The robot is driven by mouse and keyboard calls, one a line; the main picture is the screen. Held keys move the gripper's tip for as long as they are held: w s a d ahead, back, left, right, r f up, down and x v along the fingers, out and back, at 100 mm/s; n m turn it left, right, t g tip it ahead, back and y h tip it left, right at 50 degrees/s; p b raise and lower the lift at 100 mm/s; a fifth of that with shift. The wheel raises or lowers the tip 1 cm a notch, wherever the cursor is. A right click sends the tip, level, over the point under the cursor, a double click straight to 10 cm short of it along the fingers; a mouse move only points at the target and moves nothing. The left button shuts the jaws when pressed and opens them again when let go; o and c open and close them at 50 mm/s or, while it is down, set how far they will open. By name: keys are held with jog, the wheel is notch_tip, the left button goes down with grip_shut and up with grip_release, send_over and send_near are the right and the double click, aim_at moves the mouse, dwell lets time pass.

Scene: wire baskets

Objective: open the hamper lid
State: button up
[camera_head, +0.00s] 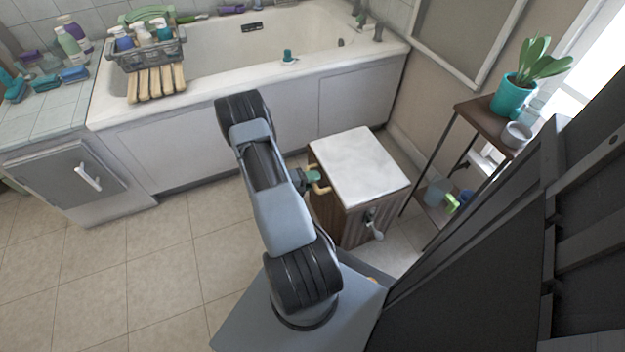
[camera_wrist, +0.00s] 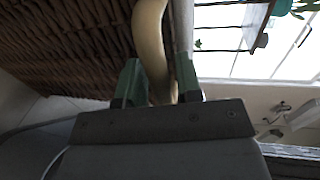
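The hamper (camera_head: 341,220) is a brown box with a pale, marble-like lid (camera_head: 360,165) that lies flat and closed on top. Its woven brown side fills the upper left of the wrist view (camera_wrist: 60,45). A tan curved handle (camera_head: 321,187) stands out from the hamper's left side, near the lid's edge. My gripper (camera_head: 312,178) is at this handle. In the wrist view its green fingers (camera_wrist: 160,85) stand close on both sides of the tan handle (camera_wrist: 150,45), with little or no gap. The lower end of the handle is hidden behind the gripper's body.
A grey-handled crank or lever (camera_head: 374,225) sticks out of the hamper's front. A bathtub (camera_head: 250,65) stands behind. At right, a small shelf (camera_head: 478,118) holds a plant in a teal pot (camera_head: 512,97). The tiled floor (camera_head: 110,275) at left is clear.

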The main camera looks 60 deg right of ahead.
grip_shut()
